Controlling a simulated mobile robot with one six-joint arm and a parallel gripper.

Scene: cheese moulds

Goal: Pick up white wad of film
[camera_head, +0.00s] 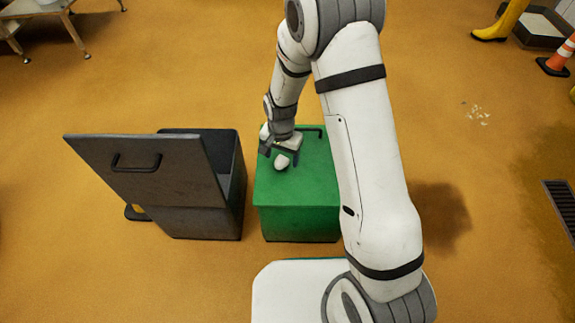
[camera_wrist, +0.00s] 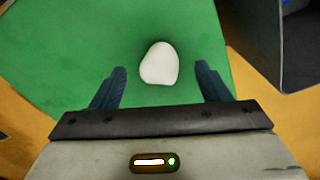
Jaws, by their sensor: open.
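The white wad of film (camera_head: 282,162) lies on top of the green box (camera_head: 299,222). In the wrist view the wad (camera_wrist: 159,64) is a small rounded white lump on the green surface (camera_wrist: 60,50). My gripper (camera_head: 280,152) is just above the box top, close to the wad. In the wrist view my gripper (camera_wrist: 160,82) is open, with one dark finger on each side of the wad's near end. Most of the wad shows beyond the fingertips.
Yellow boots (camera_head: 500,20) and an orange cone (camera_head: 556,58) are at the far right.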

